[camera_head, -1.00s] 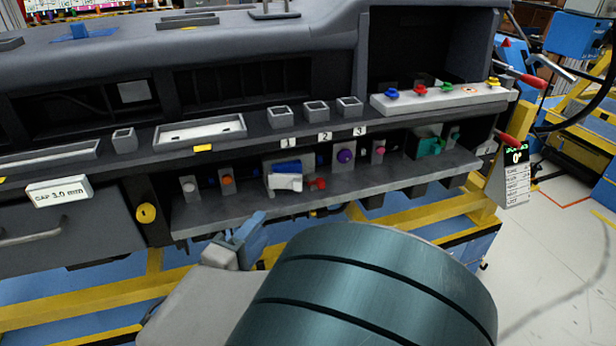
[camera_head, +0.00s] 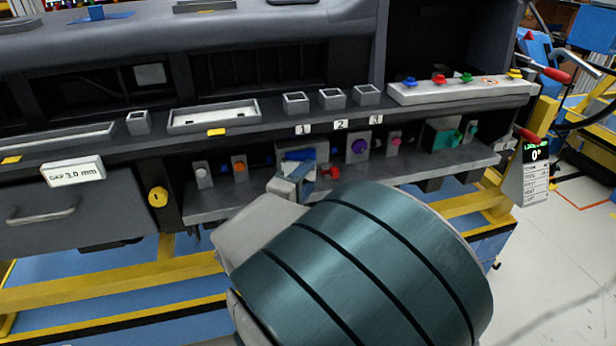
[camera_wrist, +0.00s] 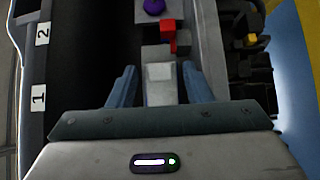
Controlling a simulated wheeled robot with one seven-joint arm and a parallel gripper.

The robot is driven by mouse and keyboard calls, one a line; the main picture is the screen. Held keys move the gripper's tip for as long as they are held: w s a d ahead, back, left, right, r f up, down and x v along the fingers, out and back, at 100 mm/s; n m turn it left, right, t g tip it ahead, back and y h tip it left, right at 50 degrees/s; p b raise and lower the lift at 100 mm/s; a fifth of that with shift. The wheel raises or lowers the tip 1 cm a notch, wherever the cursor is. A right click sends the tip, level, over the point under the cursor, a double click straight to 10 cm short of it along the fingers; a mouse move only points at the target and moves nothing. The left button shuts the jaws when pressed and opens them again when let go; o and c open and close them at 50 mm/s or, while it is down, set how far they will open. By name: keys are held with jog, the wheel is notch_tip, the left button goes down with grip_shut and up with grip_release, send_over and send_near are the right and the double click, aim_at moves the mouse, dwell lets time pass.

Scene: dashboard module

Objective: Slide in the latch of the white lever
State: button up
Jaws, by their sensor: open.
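The white lever (camera_wrist: 160,74) shows in the wrist view as a pale block lying between my two fingers. My gripper (camera_wrist: 159,88) is open around it, one finger on each side, with a gap visible on the left; I cannot tell whether the right finger touches. In the head view my gripper (camera_head: 293,182) is at the front of the lower shelf and hides most of the lever. The latch itself cannot be clearly made out.
A red part (camera_head: 330,173) sits right of my gripper, also in the wrist view (camera_wrist: 168,38). A purple knob (camera_head: 359,146) stands farther right. Orange (camera_head: 239,167) and white (camera_head: 201,172) knobs stand left. The dashboard ledge (camera_head: 240,131) overhangs the shelf.

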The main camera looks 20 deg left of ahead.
jog(key=c, duration=0.8)
jog(key=shift+o, duration=0.2)
jog(key=y+b, duration=0.1)
jog(key=n+y+b, duration=0.1)
jog(key=b, duration=0.1)
jog(key=w+n+y+b, duration=0.1)
jog(key=shift+d+f+b, duration=0.3)
jog(key=shift+f, duration=0.05)
jog(key=y+b, duration=0.1)
jog(key=b, duration=0.1)
jog(key=w+n+y+b, duration=0.1)
jog(key=b, duration=0.1)
jog(key=shift+n+y, duration=0.3)
jog(key=shift+y, duration=0.1)
jog(key=shift+w+r+n+y+b, duration=0.1)
jog(key=shift+r+n+y+b, duration=0.1)
jog(key=shift+n+y+b, duration=0.4)
jog(key=shift+r, duration=0.1)
jog(key=o, duration=0.8)
jog(key=shift+c, duration=0.2)
